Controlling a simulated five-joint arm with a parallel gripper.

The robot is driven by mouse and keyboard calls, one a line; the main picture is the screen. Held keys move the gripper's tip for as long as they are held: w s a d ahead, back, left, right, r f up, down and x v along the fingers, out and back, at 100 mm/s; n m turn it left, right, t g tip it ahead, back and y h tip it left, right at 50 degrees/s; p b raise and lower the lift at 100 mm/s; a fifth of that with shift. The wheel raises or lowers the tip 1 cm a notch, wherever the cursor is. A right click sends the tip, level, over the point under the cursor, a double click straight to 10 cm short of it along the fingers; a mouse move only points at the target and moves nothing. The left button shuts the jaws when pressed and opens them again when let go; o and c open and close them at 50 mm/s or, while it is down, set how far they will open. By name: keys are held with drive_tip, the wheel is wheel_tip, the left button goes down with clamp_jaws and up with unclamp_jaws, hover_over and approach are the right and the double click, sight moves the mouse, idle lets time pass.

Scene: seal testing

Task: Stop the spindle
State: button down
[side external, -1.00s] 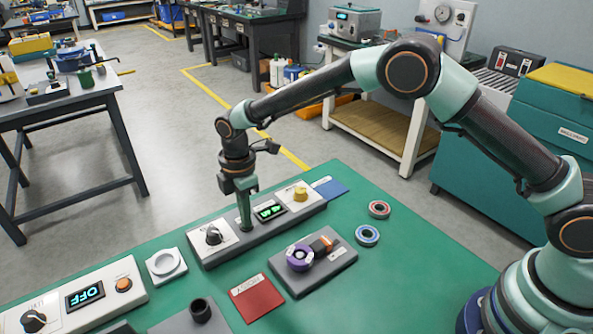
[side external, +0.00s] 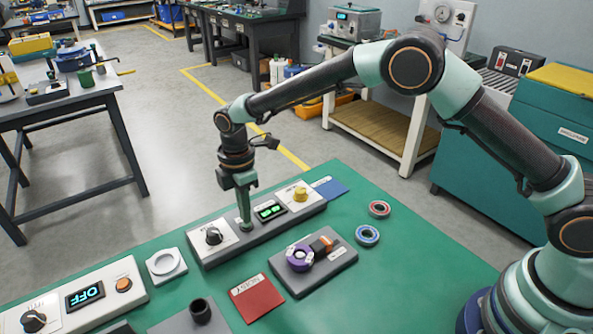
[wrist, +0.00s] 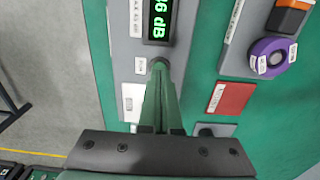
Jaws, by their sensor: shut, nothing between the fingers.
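My gripper (side external: 245,228) is shut and empty, pointing down at the grey control panel (side external: 203,258) between its black knob (side external: 213,236) and its lit green display (side external: 270,211). In the wrist view the fingertips (wrist: 159,66) are just below the display (wrist: 160,20), whose visible part ends in "6 dB". They cover a small round part of the panel, and I cannot tell whether they touch it. A yellow knob (side external: 300,194) is at the panel's right end. A purple ring (side external: 299,258) with an orange-and-black part (side external: 323,245) sits on a grey plate (side external: 343,262) in front.
A white panel (side external: 133,269) at lower left has a display (side external: 85,295) reading OFF. A red card (side external: 257,297), a white ring holder (side external: 166,264) and two loose rings, red (side external: 380,209) and blue (side external: 367,235), lie on the green bench (side external: 420,275).

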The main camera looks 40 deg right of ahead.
wheel_tip(320, 180, up, 12)
drive_tip(key=shift+w, duration=0.2)
drive_tip(key=shift+a, duration=0.1)
idle(0.5)
drive_tip(key=s+d+r+m+t, duration=0.1)
drive_tip(key=s+d+r+m, duration=0.25)
drive_tip(key=d+r, duration=0.2)
drive_tip(key=s+d+r+m+t, duration=0.2)
drive_tip(key=s+d+r+m, duration=0.1)
drive_tip(key=d+r+m, duration=0.3)
drive_tip(key=s+d+f+m+t, duration=0.2)
drive_tip(key=s+d+f+m, duration=0.1)
drive_tip(key=s+d+m, duration=0.5)
drive_tip(key=s+d, duration=0.3)
drive_tip(key=s, duration=0.2)
drive_tip(key=shift+s+d+t, duration=0.25)
drive_tip(key=shift+s+t, duration=0.05)
drive_tip(key=shift+s, duration=0.1)
